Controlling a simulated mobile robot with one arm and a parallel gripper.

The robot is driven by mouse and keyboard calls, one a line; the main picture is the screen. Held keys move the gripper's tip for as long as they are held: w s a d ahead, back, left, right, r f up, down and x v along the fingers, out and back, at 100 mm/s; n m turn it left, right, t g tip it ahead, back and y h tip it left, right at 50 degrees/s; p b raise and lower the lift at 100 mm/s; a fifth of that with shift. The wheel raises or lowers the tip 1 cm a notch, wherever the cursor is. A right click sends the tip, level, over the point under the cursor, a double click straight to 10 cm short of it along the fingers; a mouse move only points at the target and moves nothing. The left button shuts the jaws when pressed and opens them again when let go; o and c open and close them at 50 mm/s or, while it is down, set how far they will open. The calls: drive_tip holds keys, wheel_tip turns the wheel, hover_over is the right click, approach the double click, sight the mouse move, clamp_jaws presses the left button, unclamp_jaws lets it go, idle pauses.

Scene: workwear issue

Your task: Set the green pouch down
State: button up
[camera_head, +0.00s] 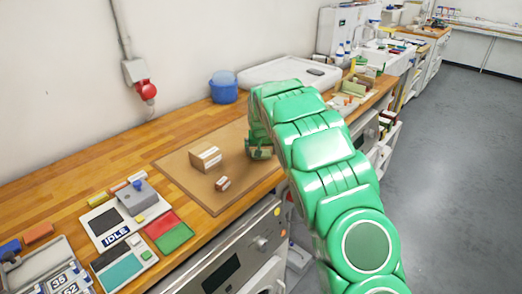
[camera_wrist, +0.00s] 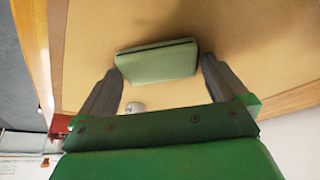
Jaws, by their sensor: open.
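The green pouch (camera_wrist: 157,64) lies on the tan mat (camera_wrist: 185,20) in the wrist view, its dark seam along the top edge. My gripper (camera_wrist: 162,78) is open, with one grey finger on each side of the pouch's near end. I cannot tell whether either finger touches it. In the head view my gripper (camera_head: 259,150) is low over the right part of the brown mat (camera_head: 187,186). The pouch cannot be made out there, as my green arm covers that area.
A cardboard box (camera_head: 205,158) and a smaller box (camera_head: 222,184) stand on the mat left of my gripper. A blue tub (camera_head: 223,88) and a white tray (camera_head: 270,71) are behind. A device marked IDLE (camera_head: 112,222) and red and green pads (camera_head: 167,231) lie at the left.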

drive_tip(key=v, duration=1.2)
